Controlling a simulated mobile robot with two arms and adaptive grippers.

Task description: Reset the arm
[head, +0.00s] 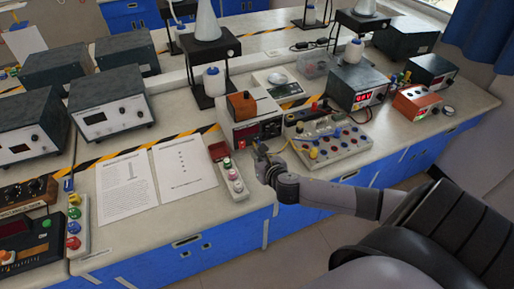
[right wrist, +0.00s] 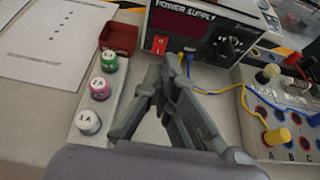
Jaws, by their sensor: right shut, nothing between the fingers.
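My right gripper (head: 262,156) reaches in from the right over the front edge of the lab bench. It is shut and empty. In the right wrist view its fingertips (right wrist: 168,65) come together just in front of the power supply (right wrist: 215,25), near its red switch. The same power supply (head: 256,130) stands behind the gripper in the head view. A strip of weights (head: 233,178) with green, pink and white knobs lies to the left of the gripper. My left gripper does not show in either view.
A circuit board (head: 330,145) with coloured terminals and wires lies to the right of the gripper. Two paper sheets (head: 127,183) lie flat at left. Grey meters (head: 109,105) stand farther left. An orange box (head: 415,103) is at the right end. Floor is clear in front.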

